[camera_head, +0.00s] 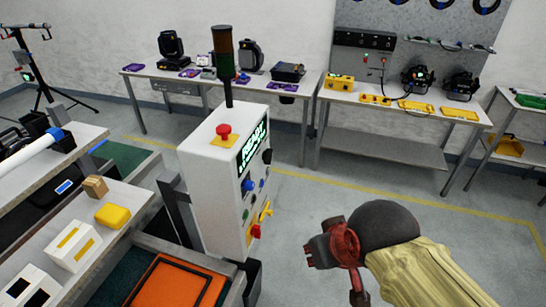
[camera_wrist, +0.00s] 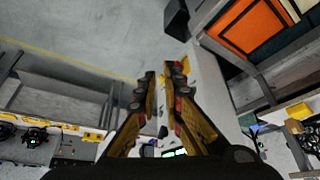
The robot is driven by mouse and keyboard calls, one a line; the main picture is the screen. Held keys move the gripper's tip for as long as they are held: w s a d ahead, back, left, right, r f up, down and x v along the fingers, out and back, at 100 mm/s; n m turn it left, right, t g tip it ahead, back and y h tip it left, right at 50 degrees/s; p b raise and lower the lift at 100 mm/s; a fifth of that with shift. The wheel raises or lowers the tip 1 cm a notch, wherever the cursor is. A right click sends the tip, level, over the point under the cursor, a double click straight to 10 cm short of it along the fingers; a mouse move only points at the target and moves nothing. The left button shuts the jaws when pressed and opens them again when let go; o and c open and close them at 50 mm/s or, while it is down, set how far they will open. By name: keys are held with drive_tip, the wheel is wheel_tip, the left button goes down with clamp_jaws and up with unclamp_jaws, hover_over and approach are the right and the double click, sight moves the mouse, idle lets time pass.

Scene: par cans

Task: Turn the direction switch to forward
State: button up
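A white control box (camera_head: 212,185) stands left of centre in the head view. Its right-hand face carries a lit green display (camera_head: 253,142), a black knob (camera_head: 267,156), a blue knob (camera_head: 248,185), small buttons and a yellow-and-red handle low down (camera_head: 262,220). I cannot tell which control is the direction switch or where it points. My gripper (camera_head: 318,250) is to the right of the box's lower part, apart from it. In the wrist view my gripper (camera_wrist: 165,72) has its fingers apart with nothing held; the white box (camera_wrist: 205,80) shows behind and beside them.
A red mushroom button (camera_head: 223,131) and a dark signal tower (camera_head: 223,55) top the box. An orange panel (camera_head: 175,285) and shelves with boxes lie left. Tables with equipment (camera_head: 400,110) line the wall. The floor (camera_head: 310,195) right of the box is clear.

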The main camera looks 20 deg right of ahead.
drive_tip(key=o, duration=0.4)
drive_tip(key=w+d+f+g+p, duration=0.1)
drive_tip(key=w+d+f+m+g+p, duration=0.1)
drive_tip(key=d+f, duration=0.1)
drive_tip(key=shift+d+g, duration=0.15)
drive_tip(key=shift+g, duration=0.15)
drive_tip(key=shift+c, duration=0.2)
drive_tip(key=shift+o, duration=0.8)
drive_tip(key=w+f+m+g+y+p, duration=0.1)
drive_tip(key=w+f+m, duration=0.1)
drive_tip(key=w+d+f+m+g+y+p, duration=0.1)
drive_tip(key=p, duration=0.1)
drive_tip(key=shift+w+f+m+g, duration=0.4)
drive_tip(key=m+t+y+p, duration=0.6)
drive_tip(key=m+t+y, duration=0.6)
drive_tip(key=m, duration=1.6)
approach(269, 157)
drive_tip(key=w+g, duration=0.1)
drive_tip(key=w, duration=0.1)
drive_tip(key=w+a+y, duration=0.1)
drive_tip(key=w+a, duration=0.3)
drive_tip(key=a, duration=0.1)
drive_tip(key=shift+w+a+g, duration=0.3)
drive_tip(key=shift+w+a, duration=0.05)
drive_tip(key=shift+a, duration=0.05)
drive_tip(key=c, duration=0.3)
clamp_jaws()
